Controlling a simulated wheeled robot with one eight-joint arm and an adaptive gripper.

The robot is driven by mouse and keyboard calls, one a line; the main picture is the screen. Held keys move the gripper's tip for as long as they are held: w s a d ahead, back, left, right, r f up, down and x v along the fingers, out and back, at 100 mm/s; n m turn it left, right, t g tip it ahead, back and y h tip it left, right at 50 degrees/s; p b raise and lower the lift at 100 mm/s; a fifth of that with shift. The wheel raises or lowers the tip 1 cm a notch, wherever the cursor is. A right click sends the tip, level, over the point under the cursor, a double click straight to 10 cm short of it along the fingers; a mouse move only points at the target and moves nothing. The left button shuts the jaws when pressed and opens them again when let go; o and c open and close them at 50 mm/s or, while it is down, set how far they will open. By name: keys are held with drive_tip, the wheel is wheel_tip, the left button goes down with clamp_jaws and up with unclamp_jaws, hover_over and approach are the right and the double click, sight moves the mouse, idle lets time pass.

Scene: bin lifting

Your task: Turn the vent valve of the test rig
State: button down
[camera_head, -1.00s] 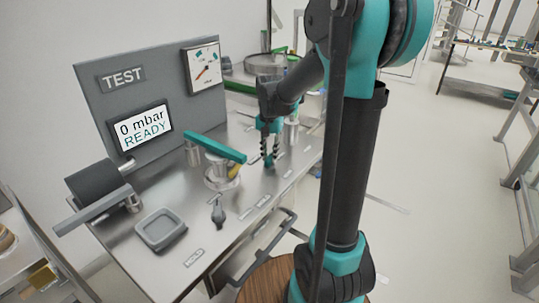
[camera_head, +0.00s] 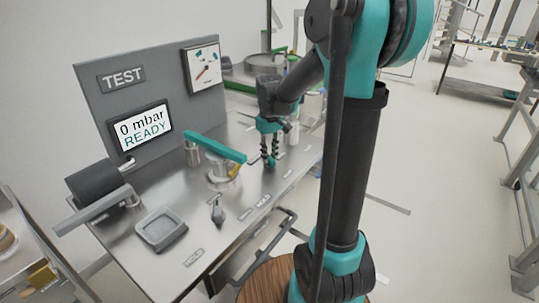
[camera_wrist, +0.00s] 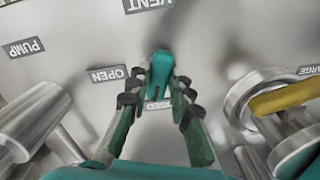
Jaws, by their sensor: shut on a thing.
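The vent valve's teal handle (camera_wrist: 158,70) stands on the steel panel in the wrist view. The upside-down VENT label (camera_wrist: 148,4) is at the top, the OPEN label (camera_wrist: 107,74) at left, and another label (camera_wrist: 158,105), partly covered, lies just below the handle. My gripper (camera_wrist: 161,84) has its fingers on either side of the handle and is shut on it. In the head view my gripper (camera_head: 269,162) points down at the bench, its fingers hiding most of the valve.
The test display (camera_head: 143,127) reads 0 mbar READY. A teal lever arm (camera_head: 222,150) and a yellow handle (camera_wrist: 288,97) stand close to my gripper. A grey knob (camera_head: 218,212) and a grey tray (camera_head: 160,230) are at the bench front. A metal cylinder (camera_wrist: 38,118) is at left in the wrist view.

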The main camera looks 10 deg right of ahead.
sight(269, 157)
drive_tip(key=shift+n, duration=2.1)
drive_tip(key=c, duration=1.4)
unclamp_jaws()
drive_tip(key=shift+o, duration=0.2)
wheel_tip(269, 157, up, 12)
